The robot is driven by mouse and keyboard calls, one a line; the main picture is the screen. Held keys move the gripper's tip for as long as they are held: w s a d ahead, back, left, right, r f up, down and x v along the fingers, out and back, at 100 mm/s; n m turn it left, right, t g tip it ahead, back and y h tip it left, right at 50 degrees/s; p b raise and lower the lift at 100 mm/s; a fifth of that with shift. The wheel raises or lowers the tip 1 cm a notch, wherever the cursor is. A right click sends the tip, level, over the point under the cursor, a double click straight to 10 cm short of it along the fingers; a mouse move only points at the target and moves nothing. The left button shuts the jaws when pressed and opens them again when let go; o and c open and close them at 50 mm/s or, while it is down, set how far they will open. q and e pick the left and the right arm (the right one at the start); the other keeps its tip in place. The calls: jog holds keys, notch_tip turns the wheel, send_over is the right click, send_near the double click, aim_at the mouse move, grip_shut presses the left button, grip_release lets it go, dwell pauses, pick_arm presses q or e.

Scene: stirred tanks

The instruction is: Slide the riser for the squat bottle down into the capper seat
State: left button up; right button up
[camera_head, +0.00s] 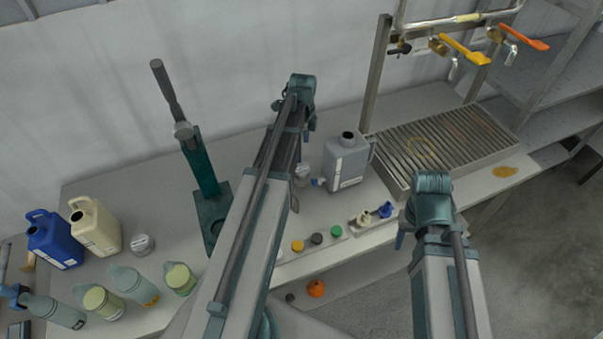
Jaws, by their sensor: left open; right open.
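The capper is a dark green press (202,172) with a grey lever, standing left of centre. Its seat is at the base plate (212,207), partly hidden by my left arm. I cannot make out which piece is the riser. A pale round piece (141,244) lies left of the capper, and another (302,172) lies right of my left arm. Several pale green bottles stand at the front left, one of them a short bottle (180,279). My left arm crosses the middle and my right arm is at the right.
A blue jug (54,240) and a cream jug (95,226) stand at the left. A grey canister (346,161) stands by a slatted drain rack (440,143). Small coloured caps (317,239) lie on a strip near the front edge. An orange piece (316,288) lies lower down.

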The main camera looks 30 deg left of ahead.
aim_at(302, 169)
pick_arm(q)
jog(key=shift+r+m, duration=0.1)
jog(key=shift+m, duration=0.7)
notch_tip(302, 169, down, 9)
jog(key=b, duration=0.8)
jog(key=shift+r+b, duration=0.15)
jog(key=shift+b, duration=0.15)
notch_tip(302, 169, down, 5)
jog(key=b, duration=0.5)
jog(key=shift+s, duration=0.1)
grip_shut()
